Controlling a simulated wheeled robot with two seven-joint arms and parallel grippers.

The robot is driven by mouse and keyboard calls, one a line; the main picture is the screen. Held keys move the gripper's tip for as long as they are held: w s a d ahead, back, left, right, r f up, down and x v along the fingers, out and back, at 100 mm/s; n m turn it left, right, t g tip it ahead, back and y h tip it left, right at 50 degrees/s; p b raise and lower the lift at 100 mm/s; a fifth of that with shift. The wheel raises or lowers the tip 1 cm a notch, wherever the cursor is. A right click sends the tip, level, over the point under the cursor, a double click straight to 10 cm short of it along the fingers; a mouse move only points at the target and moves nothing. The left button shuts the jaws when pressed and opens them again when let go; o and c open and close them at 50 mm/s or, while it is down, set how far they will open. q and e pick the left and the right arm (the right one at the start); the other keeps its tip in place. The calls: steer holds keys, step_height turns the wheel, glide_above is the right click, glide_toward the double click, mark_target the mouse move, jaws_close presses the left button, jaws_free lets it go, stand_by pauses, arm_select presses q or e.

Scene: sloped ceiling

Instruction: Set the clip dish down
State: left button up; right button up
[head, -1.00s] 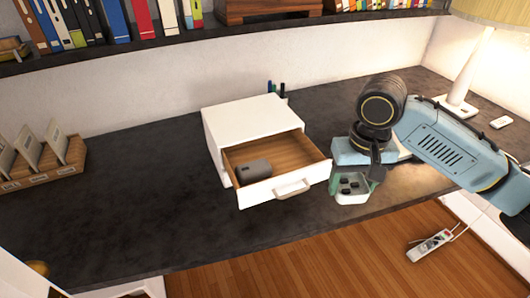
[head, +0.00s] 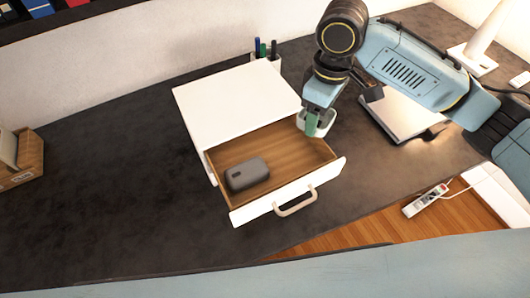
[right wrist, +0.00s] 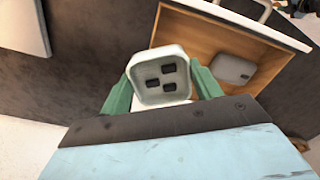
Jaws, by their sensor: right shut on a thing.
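The clip dish (head: 327,121) is a small whitish cup with rounded corners, held beside the right rear of the open drawer in the head view. In the right wrist view the dish (right wrist: 164,100) shows three black clips inside. My right gripper (head: 314,122) is shut on it, with green fingers on opposite sides; they also show in the right wrist view (right wrist: 160,82). I cannot tell whether the dish touches the desk. My left gripper is not in view.
A white drawer unit (head: 235,103) has its drawer (head: 291,160) pulled out, with a grey box (head: 247,174) inside. A pen holder (head: 268,54) stands behind it. A flat silver object (head: 405,115) lies to the right. The dark desk (head: 100,180) is clear on the left.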

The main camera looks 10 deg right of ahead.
mark_target(303, 121)
steer(key=n, duration=0.1)
steer(key=a+n, duration=0.1)
steer(key=shift+s+n, duration=0.15)
steer(key=shift+n, duration=0.25)
steer(key=shift+a+n+p, duration=0.35)
steer(key=shift+a+n, duration=0.1)
steer(key=shift+n, duration=0.75)
steer(key=shift+s+a+f+n, duration=0.15)
steer(key=shift+a+n, duration=0.25)
steer(key=shift+n, duration=0.7)
steer(key=n, duration=0.1)
steer(key=a+n+p, duration=0.1)
steer(key=n, duration=0.1)
steer(key=shift+s, duration=0.2)
steer(key=f, duration=0.2)
steer(key=f+n, duration=0.1)
steer(key=f, duration=0.1)
steer(key=f+n, duration=0.1)
steer(key=f, duration=0.1)
steer(key=shift+s+a+f+b, duration=0.1)
steer(key=shift+a+f+b, duration=0.15)
steer(key=shift+f+b, duration=0.05)
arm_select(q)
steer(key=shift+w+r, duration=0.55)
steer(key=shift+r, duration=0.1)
arm_select(e)
steer(key=shift+f, duration=1.9)
